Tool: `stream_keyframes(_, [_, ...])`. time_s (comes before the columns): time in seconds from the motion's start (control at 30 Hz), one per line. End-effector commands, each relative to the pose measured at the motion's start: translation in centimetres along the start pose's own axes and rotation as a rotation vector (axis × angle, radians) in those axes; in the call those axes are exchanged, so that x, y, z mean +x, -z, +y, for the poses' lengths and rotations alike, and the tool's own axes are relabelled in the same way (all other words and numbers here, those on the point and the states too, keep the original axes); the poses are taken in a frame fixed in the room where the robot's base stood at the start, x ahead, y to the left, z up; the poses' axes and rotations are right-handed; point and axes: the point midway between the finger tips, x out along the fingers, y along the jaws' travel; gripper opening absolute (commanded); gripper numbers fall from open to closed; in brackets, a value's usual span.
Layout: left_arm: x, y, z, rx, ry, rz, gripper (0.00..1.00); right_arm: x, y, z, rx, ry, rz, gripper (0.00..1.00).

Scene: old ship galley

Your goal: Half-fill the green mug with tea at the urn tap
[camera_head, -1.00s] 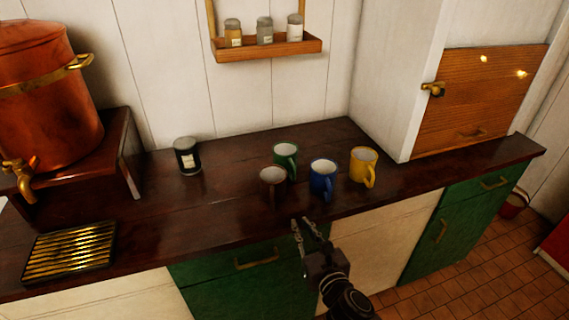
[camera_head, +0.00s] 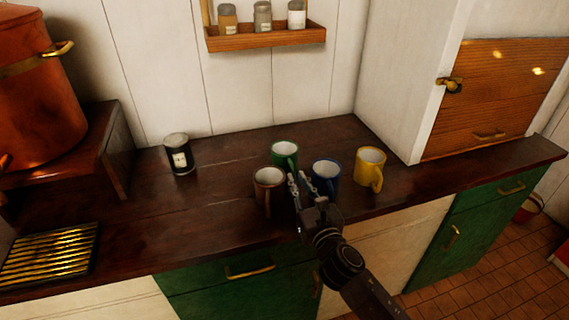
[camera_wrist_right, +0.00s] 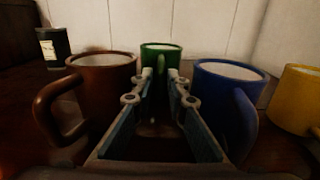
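The green mug (camera_head: 284,152) stands upright on the dark counter (camera_head: 215,215), behind the brown mug (camera_head: 267,187) and the blue mug (camera_head: 326,176). My right gripper (camera_head: 298,180) is open and reaches between the brown and blue mugs toward the green one. In the right wrist view the green mug (camera_wrist_right: 160,62) is straight ahead, seen between the fingertips (camera_wrist_right: 160,75); whether they touch it I cannot tell. The copper urn (camera_head: 38,95) stands on a raised wooden stand at left; its tap is mostly out of frame. My left gripper is not in view.
A yellow mug (camera_head: 369,168) stands right of the blue one. A dark labelled jar (camera_head: 179,154) stands at the back left. A brass drip grate (camera_head: 48,256) lies at the counter's left. A spice shelf (camera_head: 266,40) hangs on the wall. The counter between grate and brown mug is clear.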

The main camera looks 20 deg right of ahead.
Motion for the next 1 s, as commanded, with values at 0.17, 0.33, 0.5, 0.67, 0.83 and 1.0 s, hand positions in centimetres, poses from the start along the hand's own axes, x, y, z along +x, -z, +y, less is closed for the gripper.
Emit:
stream_keyframes(0.17, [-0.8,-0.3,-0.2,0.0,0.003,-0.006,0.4,2.7,-0.4,0.0,0.002,0.002,-0.001,0.14])
stream_keyframes(0.33, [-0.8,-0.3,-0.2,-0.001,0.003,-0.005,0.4,4.3,-0.2,0.0,0.001,0.001,0.001,0.14])
stream_keyframes(0.5, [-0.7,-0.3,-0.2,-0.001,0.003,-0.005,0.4,4.6,-0.1,0.0,0.0,0.0,0.001,0.14])
stream_keyframes(0.67, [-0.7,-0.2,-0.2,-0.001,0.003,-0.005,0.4,4.6,-0.1,0.0,0.0,0.0,0.001,0.08])
stream_keyframes(0.83, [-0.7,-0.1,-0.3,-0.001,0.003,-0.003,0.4,4.6,-0.1,0.0,0.0,0.0,0.001,0.0])
stream_keyframes(1.0, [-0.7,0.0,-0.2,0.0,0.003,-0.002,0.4,4.5,-0.1,0.0,0.0,0.0,0.001,0.0])
